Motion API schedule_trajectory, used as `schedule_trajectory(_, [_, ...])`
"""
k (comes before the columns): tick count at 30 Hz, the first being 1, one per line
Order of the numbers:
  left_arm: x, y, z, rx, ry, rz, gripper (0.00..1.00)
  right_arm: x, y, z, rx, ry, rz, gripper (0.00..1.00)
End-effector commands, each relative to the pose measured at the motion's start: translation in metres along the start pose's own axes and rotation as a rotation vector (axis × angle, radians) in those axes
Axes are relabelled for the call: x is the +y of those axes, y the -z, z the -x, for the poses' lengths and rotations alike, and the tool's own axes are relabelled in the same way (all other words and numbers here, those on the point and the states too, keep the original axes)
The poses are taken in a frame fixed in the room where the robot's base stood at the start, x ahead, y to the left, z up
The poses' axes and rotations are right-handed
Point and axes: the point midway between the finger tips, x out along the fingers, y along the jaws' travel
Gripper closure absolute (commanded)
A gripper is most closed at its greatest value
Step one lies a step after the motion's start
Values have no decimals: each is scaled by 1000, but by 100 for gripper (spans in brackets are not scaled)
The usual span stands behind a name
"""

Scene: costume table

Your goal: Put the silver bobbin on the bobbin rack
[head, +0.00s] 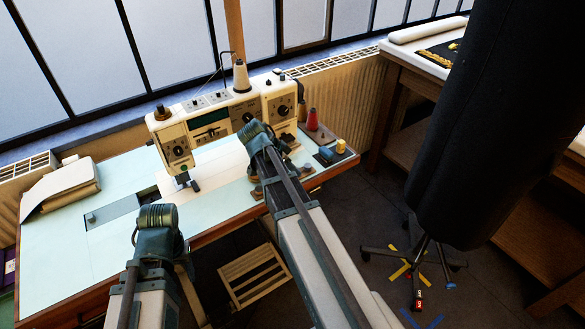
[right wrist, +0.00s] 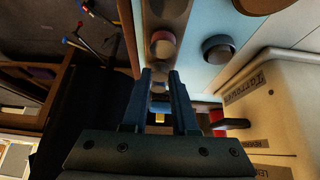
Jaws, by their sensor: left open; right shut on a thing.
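My right gripper (right wrist: 160,74) is shut on the silver bobbin (right wrist: 159,84), a small greyish piece between the fingertips, partly hidden by them. It is above or at the bobbin rack (right wrist: 163,24), a narrow brown strip along the table's front edge. Whether the bobbin touches the rack cannot be told. A pinkish-grey round piece (right wrist: 163,46) sits on the strip just beyond the fingertips. In the head view my right arm covers much of the rack, whose end (head: 257,192) shows. My left gripper (head: 157,217) is open in front of the table; its fingertips are hard to see.
The cream sewing machine (head: 216,121) stands behind the rack. A dark round piece (right wrist: 218,49) lies between them. A red spool (head: 312,120) and a yellow spool (head: 340,146) stand at the right. Folded cloth (head: 62,186) lies at the left; the tabletop (head: 75,262) front-left is clear.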

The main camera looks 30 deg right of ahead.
Motion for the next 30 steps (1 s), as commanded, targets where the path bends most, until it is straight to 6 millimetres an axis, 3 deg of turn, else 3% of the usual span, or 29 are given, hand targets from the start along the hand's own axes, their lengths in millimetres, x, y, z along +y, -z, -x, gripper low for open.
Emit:
schedule_trajectory(20, [0, 0, -1, 0, 0, 0, 45, 0, -1, -1, 0, 0, 0, 100])
schedule_trajectory(21, [0, 0, -1, 0, 0, 0, 45, 0, -1, -1, 0, 0, 0, 72])
schedule_trajectory(27, [0, 0, -1, 0, 0, 0, 45, 0, -1, -1, 0, 0, 0, 38])
schedule_trajectory(30, [0, 0, -1, 0, 0, 0, 45, 0, -1, -1, 0, 0, 0, 38])
